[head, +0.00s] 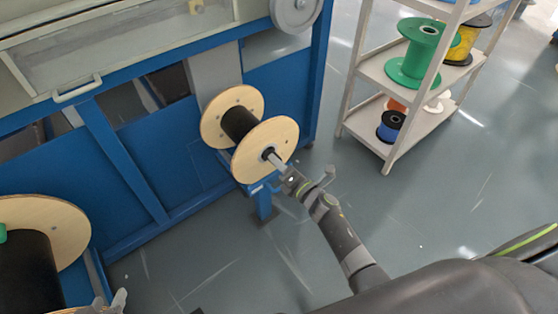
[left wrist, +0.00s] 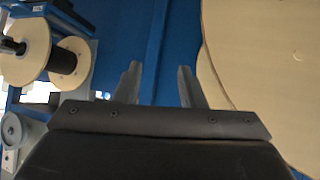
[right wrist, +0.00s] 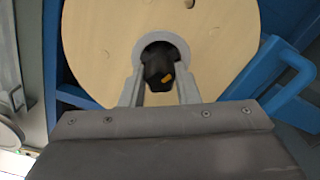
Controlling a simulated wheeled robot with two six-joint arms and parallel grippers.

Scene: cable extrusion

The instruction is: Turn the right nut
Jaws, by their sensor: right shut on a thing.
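In the head view my right gripper (head: 287,177) is at the end of the shaft on the near side of this spool (head: 282,135), and hides the nut there. My left gripper (left wrist: 160,75) is open and empty beside another large wooden flange (left wrist: 260,60); it shows partly in the head view (head: 115,301).
A large spool (head: 62,225) with a black core stands at the lower left. A blue machine frame (head: 130,165) runs behind both spools. A shelf (head: 375,70) with green, blue and yellow spools stands at the upper right. The grey floor (head: 420,215) between is clear.

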